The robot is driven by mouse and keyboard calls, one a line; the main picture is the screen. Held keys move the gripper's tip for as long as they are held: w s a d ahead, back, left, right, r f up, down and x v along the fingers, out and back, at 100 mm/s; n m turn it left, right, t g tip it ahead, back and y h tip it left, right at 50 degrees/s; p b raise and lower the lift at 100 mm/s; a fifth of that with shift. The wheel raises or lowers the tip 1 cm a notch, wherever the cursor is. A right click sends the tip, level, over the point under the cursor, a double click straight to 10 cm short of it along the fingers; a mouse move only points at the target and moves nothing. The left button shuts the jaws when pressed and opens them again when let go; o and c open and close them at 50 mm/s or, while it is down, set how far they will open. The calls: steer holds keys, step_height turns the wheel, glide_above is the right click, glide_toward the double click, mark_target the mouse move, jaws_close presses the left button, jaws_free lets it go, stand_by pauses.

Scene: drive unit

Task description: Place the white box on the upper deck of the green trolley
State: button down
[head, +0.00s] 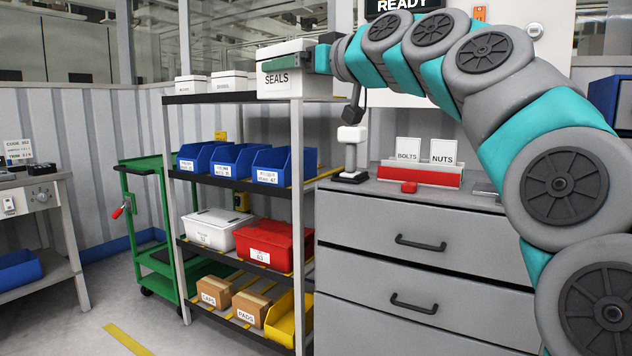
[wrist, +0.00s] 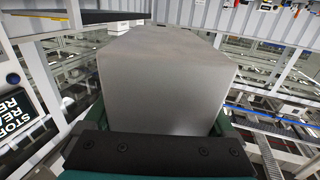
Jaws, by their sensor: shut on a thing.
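A white box labelled SEALS (head: 276,82) is at the right end of the rack's top shelf. My gripper (head: 288,63) is shut on it, with a dark green finger across its upper side. I cannot tell whether it rests on the shelf or is just above it. In the wrist view the box (wrist: 168,85) fills the space between the fingers. The green trolley (head: 163,215) stands behind and left of the rack. Its upper deck (head: 140,166) shows only in part, the rest hidden by the rack; the visible part looks empty.
The rack (head: 297,200) carries two more white boxes (head: 229,80) on top, with blue bins, a white tote (head: 210,230), a red tote, cartons and a yellow bin below. A grey drawer cabinet (head: 420,250) stands at right. Floor is clear at front left.

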steer(key=w+d+f+m+t+h, duration=0.2)
steer(key=w+d+f+m+h, duration=0.3)
steer(key=w+f, duration=0.55)
steer(key=w+d+f+m+t+h, duration=0.1)
steer(key=w+d+f+t+h, duration=0.15)
steer(key=w+d+f, duration=0.8)
steer(key=s+d+f+m+h, duration=0.1)
steer(key=s+f+h, duration=0.1)
steer(key=f, duration=1.1)
steer(key=s+d+f+m+h, duration=0.1)
steer(key=s+d+f+h, duration=0.1)
steer(key=f, duration=1.2)
steer(key=shift+s+d+f+m+h, duration=0.25)
steer(key=shift+d+m+h, duration=0.05)
steer(key=shift+h, duration=0.05)
